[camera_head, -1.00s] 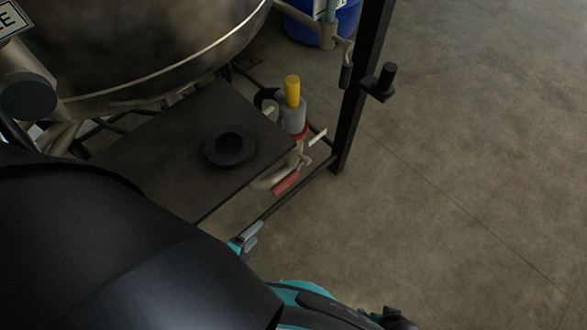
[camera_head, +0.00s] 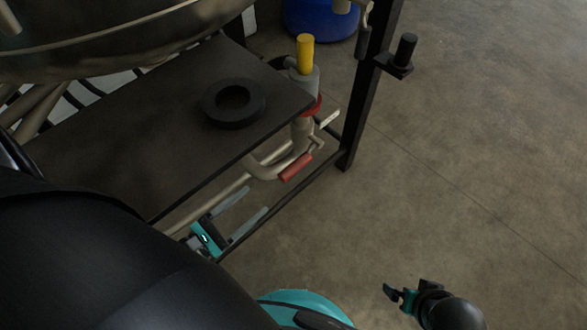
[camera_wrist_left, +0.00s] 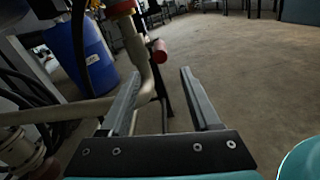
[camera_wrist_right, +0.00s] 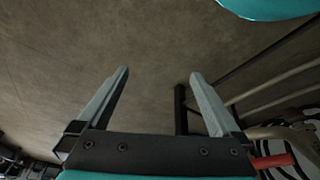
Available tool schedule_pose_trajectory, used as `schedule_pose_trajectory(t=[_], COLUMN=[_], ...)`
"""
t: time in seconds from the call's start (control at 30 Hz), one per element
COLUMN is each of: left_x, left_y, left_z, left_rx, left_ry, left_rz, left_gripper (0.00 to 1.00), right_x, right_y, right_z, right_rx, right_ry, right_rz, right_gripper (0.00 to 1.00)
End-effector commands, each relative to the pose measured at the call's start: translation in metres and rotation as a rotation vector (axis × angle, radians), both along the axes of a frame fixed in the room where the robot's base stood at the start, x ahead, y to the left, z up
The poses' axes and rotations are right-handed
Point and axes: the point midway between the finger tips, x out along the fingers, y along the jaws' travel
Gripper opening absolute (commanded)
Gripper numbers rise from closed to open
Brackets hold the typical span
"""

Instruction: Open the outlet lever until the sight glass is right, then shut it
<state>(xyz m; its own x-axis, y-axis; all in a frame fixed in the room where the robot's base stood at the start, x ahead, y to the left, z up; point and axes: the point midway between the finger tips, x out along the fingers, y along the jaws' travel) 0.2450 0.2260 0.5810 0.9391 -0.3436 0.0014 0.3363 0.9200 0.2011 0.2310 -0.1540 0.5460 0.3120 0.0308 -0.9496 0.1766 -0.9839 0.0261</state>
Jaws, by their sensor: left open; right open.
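The outlet lever has a red grip (camera_head: 297,167) on a bent pale pipe below the dark shelf. The red grip also shows in the left wrist view (camera_wrist_left: 159,50), beyond and between my fingers, and at the lower right of the right wrist view (camera_wrist_right: 272,160). Above it, a grey fitting (camera_head: 304,84) carries a yellow cylinder (camera_head: 305,54) and a red ring. I cannot tell a sight glass or its level. My left gripper (camera_head: 258,198) is open and empty, left of and below the grip, apart from it. My right gripper (camera_wrist_right: 160,73) is open and empty.
The dark shelf (camera_head: 150,130) bears a black ring (camera_head: 234,102). A black post (camera_head: 368,90) with a black knob (camera_head: 405,50) stands right of the pipework. A lower rail runs beside my left gripper. A blue drum (camera_head: 320,18) stands behind. The floor at right is clear.

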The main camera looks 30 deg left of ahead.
Motion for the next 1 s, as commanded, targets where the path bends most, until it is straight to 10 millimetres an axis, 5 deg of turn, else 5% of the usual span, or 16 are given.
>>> schedule_pose_trajectory(t=[0.6,1.0], left_x=[0.115,0.131], left_y=[-0.042,-0.048], left_z=[0.0,0.0], left_rx=[-0.006,-0.007], left_ry=[0.001,0.005], left_rz=[0.002,0.002], left_gripper=[0.63,0.63], right_x=[0.005,0.007], right_y=[0.001,0.001], right_z=[0.025,0.033], right_rx=[0.006,0.007], right_ry=[-0.04,-0.049], right_rz=[-0.001,-0.003], right_gripper=[1.0,1.0])
